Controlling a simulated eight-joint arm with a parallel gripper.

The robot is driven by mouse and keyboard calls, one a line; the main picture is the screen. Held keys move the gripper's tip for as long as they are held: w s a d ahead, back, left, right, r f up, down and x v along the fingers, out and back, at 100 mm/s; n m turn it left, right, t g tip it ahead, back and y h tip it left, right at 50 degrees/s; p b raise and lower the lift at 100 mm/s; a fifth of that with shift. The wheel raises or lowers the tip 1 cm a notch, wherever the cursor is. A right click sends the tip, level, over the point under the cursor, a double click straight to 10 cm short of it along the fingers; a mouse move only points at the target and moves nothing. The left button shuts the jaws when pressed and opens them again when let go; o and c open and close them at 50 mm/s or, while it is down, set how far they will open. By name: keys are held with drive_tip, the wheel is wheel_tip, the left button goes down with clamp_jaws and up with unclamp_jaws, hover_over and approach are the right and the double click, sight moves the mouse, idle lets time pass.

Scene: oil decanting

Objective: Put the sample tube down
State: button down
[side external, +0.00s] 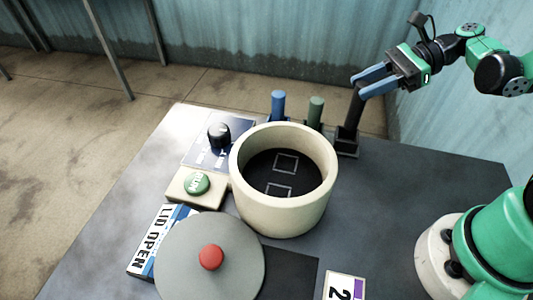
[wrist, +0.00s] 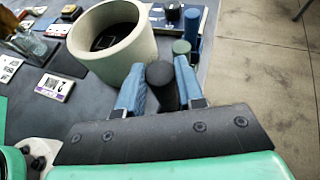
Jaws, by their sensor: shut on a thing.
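My gripper (side external: 358,87) is shut on a dark, nearly black sample tube (side external: 354,108). In the wrist view the tube's round top (wrist: 160,72) shows between the two blue fingers. The tube is close to upright, with a slight lean in the side view. Its lower end meets or overlaps a small black holder (side external: 347,142) at the table's back edge. I cannot tell whether it is seated in the holder or just above it. A green tube (side external: 316,110) and a blue tube (side external: 278,106) stand in a row to the left of it.
A cream round bowl (side external: 240,178) with a dark inside stands open at mid table. Its grey lid (side external: 185,262) with a red knob lies in front. A green button (side external: 196,184) and black dial (side external: 219,135) are at left. Bare table lies right of the bowl.

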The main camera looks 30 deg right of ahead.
sight(363, 105)
drive_tip(key=shift+f, duration=2.2)
drive_tip(key=c, duration=0.5)
unclamp_jaws()
drive_tip(key=shift+f, duration=0.15)
drive_tip(key=shift+c, duration=0.2)
